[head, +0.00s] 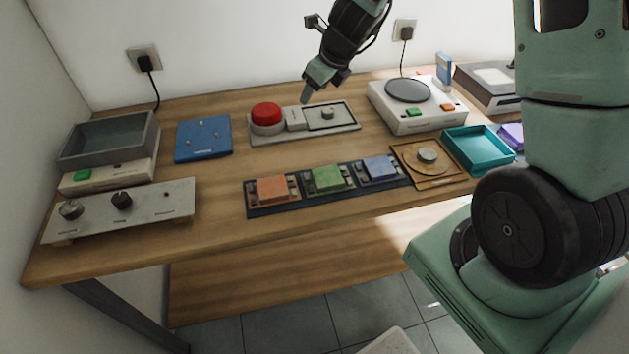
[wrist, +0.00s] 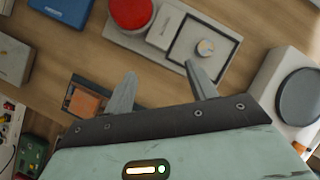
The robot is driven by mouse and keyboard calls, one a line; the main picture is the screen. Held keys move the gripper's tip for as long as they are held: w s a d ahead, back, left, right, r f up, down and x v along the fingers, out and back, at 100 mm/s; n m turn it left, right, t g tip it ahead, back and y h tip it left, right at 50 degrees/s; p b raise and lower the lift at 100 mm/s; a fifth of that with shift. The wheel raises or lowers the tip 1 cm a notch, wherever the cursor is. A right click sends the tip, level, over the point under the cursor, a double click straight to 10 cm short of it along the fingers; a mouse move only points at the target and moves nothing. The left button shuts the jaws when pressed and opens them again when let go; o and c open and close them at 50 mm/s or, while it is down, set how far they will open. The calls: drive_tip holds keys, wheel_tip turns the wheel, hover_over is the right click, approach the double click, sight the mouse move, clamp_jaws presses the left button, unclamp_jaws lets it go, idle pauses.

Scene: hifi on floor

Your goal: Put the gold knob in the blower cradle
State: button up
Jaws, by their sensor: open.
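A small round knob (head: 328,114) sits inside a dark square outline on a light grey base (head: 262,138). In the wrist view the knob (wrist: 205,47) looks grey with a yellowish mark. A larger metallic knob (head: 427,155) stands on a tan square plate (head: 447,178). I cannot tell for certain which knob is the gold one, nor which fixture is the blower cradle. My gripper (head: 306,97) is above the back of the bench, near the grey base. In the wrist view my gripper (wrist: 160,72) is open, with nothing between its fingers.
A red button (head: 266,114) shares the grey base. A blue board (head: 203,139), grey bin (head: 108,137) and knob panel (head: 150,208) are left. Coloured blocks sit on a dark strip (head: 315,199) in front. A white device (head: 388,112) and teal tray (head: 480,147) are right.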

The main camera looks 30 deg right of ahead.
drive_tip(key=s+a+r+n+g+y, duration=0.1)
drive_tip(key=s+a+r+n+g, duration=0.1)
drive_tip(key=s+a+n, duration=0.6)
drive_tip(key=s+a+r+n+g+y, duration=0.1)
drive_tip(key=s+a+r+n+y, duration=0.3)
drive_tip(key=a+n, duration=0.65)
drive_tip(key=s+a+n+g+h, duration=0.2)
drive_tip(key=s+n+h, duration=0.3)
drive_tip(key=s+n, duration=1.5)
drive_tip(key=shift+s+n+g, duration=0.35)
drive_tip(key=shift+g, duration=0.05)
